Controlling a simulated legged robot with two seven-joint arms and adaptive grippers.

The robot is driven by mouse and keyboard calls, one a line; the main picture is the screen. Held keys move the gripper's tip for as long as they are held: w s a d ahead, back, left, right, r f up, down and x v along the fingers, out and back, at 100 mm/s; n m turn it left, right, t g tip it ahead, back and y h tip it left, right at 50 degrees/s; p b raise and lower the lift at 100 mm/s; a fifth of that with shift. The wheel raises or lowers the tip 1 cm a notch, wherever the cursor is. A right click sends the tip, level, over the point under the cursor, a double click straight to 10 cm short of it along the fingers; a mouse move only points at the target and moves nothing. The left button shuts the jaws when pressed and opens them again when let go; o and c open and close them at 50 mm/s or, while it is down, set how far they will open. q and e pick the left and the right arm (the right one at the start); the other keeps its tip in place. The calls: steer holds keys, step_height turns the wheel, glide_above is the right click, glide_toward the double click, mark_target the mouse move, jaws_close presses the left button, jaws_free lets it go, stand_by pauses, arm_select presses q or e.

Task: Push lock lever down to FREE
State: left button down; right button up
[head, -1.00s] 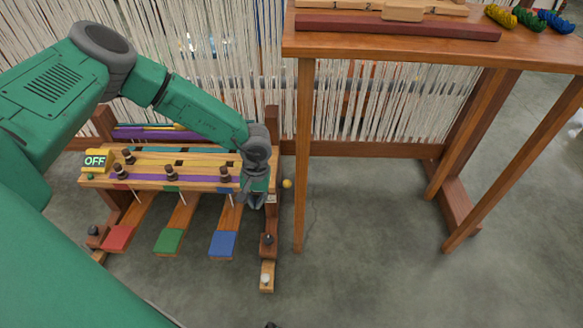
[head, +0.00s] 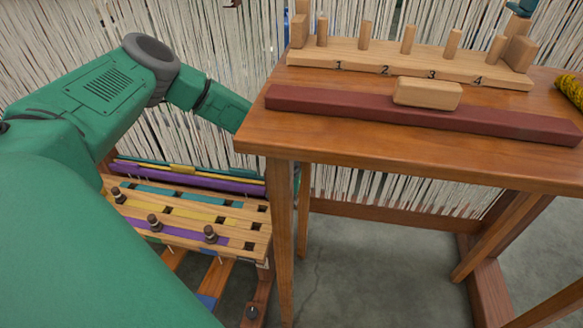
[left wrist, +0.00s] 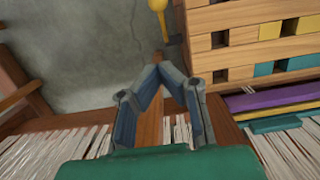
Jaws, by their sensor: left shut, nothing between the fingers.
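A yellow knob on a short stem (left wrist: 158,10), which looks like the lock lever, shows at the top of the left wrist view, beside the end of the slotted wooden panel (left wrist: 235,20). My left gripper (left wrist: 161,69) is shut and empty, its fingertips a little below the stem in that picture and apart from it. I cannot read any FREE mark. In the head view my left arm reaches behind the side table, which hides the gripper and the lever. The slotted panel (head: 185,228) with its dark pegs stands left of the table.
The side table (head: 300,128) stands close to my left forearm. It bears a numbered peg rack (head: 400,66), a dark red bar (head: 350,112), a wooden block (head: 428,93) and a yellow skein (head: 571,90). White warp threads (head: 60,60) hang behind. Pedals lie below the panel.

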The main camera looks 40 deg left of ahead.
arm_select(q)
steer(key=shift+s+a, duration=0.1)
steer(key=shift+a, duration=0.1)
steer(key=f+b, duration=0.1)
steer(key=f, duration=0.2)
steer(key=s+f+b, duration=0.1)
steer(key=f+b, duration=0.1)
steer(key=f, duration=0.2)
steer(key=d+f+b, duration=0.1)
steer(key=f, duration=0.3)
steer(key=shift+s+b, duration=0.25)
steer(key=shift+b, duration=0.1)
steer(key=shift+s+d+f+b, duration=0.15)
steer(key=shift+s+d+f, duration=0.15)
steer(key=shift+s, duration=0.25)
steer(key=shift+s+d+f+b, duration=0.15)
steer(key=shift+s+d+f, duration=0.15)
steer(key=shift+s, duration=0.2)
steer(key=shift+s+f, duration=0.15)
steer(key=shift+s, duration=0.05)
steer(key=shift+s+d, duration=0.1)
